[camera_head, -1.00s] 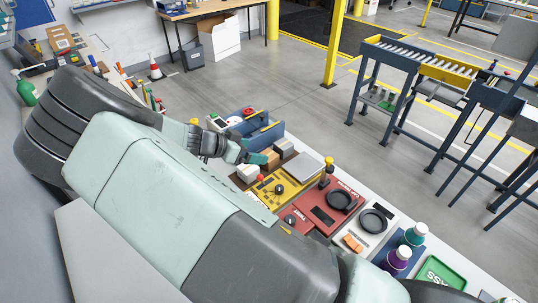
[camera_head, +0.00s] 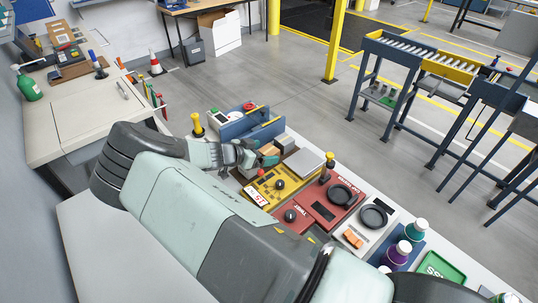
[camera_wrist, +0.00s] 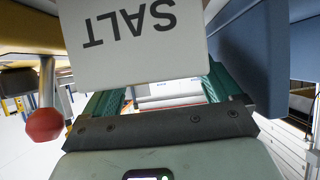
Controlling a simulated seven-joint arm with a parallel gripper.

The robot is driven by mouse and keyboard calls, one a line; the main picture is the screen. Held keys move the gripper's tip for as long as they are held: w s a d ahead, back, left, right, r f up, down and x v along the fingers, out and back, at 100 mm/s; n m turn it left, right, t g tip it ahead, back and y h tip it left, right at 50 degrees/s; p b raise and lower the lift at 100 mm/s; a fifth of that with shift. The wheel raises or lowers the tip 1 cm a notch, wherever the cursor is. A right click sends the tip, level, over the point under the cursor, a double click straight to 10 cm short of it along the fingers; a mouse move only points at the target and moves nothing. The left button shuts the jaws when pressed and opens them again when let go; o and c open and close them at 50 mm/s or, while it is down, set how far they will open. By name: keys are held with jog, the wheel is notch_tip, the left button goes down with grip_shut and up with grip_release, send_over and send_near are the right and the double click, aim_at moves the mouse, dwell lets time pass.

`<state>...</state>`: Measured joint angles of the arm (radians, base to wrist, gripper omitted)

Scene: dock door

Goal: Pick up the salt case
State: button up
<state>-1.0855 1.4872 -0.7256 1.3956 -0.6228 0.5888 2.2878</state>
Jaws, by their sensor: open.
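The salt case is a white block with dark "SALT" lettering, upside down in the wrist view (camera_wrist: 140,45). It fills the upper middle, just beyond and partly between my gripper's green fingers (camera_wrist: 165,92). The fingers are apart; I cannot tell whether either touches the case.
A blue bin (camera_head: 250,125) stands just behind my gripper. A red ball knob (camera_wrist: 44,124) is at the left in the wrist view, with a blue wall (camera_wrist: 250,45) at right.

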jog(key=shift+x, duration=1)
